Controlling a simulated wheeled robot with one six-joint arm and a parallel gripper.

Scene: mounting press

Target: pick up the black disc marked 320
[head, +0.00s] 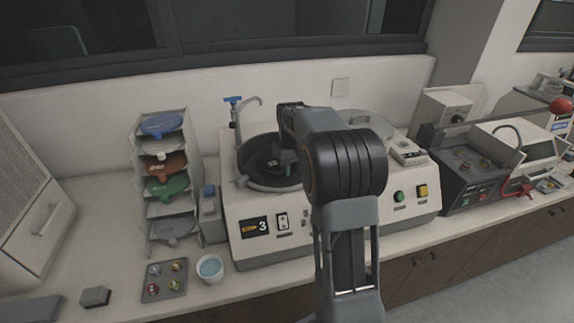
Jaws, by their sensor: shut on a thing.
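The black disc (262,168) lies in the left round bowl of the white two-bowl machine (262,216). A small pale mark shows on its top, too small to read as 320. My gripper (284,164) reaches down into this bowl at the disc's right part. It is shut on the black disc, though my arm hides much of the grip and the disc's right side. I cannot tell whether the disc is lifted from the bowl.
A rack (150,200) of coloured discs stands left of the machine. A blue-handled tap (236,112) rises behind the left bowl. A white cup (209,268) and a tray of small samples (164,279) are in front. Another machine (466,170) stands at right.

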